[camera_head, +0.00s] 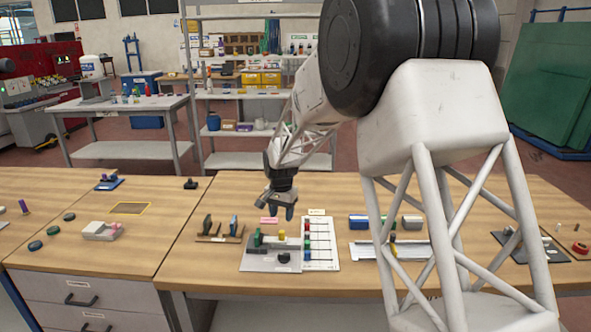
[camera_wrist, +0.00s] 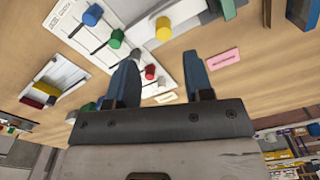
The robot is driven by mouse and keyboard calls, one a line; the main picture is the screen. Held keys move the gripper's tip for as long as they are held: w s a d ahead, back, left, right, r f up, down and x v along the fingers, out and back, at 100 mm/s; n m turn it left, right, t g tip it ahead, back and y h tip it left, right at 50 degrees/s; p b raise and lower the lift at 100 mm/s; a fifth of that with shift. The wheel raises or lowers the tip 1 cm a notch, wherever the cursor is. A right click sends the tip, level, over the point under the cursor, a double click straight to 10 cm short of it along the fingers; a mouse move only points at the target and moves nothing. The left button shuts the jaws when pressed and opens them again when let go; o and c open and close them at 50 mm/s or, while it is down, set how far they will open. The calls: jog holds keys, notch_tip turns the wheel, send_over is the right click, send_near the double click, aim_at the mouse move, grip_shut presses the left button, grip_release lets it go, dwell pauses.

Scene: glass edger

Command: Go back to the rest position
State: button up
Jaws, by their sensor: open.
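My gripper (camera_head: 283,203) hangs above the wooden workbench (camera_head: 200,262), fingers pointing down, just behind a grey fixture (camera_head: 262,262) and a white board (camera_head: 321,259). In the wrist view my gripper (camera_wrist: 160,85) shows two blue fingers spread apart with nothing held between them. Under the fingers in that view lie the white board with coloured knobs and a bare strip of bench. The fingers appear clear of the bench. My arm covers part of the right side of the head view.
A wooden rack (camera_head: 218,236) stands left of the fixture. A blue box (camera_head: 358,222) and a grey tray (camera_head: 415,249) are to the right. A shelf unit (camera_head: 250,160) stands behind the bench. The bench's left part has free room.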

jog(key=s+d+r+n+t, duration=0.1)
jog(key=s+d+r, duration=0.7)
jog(key=s, duration=0.3)
jog(key=s+d+r+n, duration=0.1)
jog(key=s+d+r, duration=0.7)
jog(key=s, duration=0.4)
jog(key=s+d, duration=0.3)
jog(key=s, duration=0.6)
jog(key=s+d+f+n+t, duration=0.1)
jog(key=s+d, duration=0.2)
jog(key=s, duration=0.6)
jog(key=s+d+n, duration=0.1)
jog(key=s+d, duration=0.3)
jog(key=s, duration=0.5)
jog(key=shift+s+f+t, duration=0.3)
jog(key=shift+s, duration=0.1)
jog(key=shift+c, duration=0.4)
jog(key=shift+w, duration=0.1)
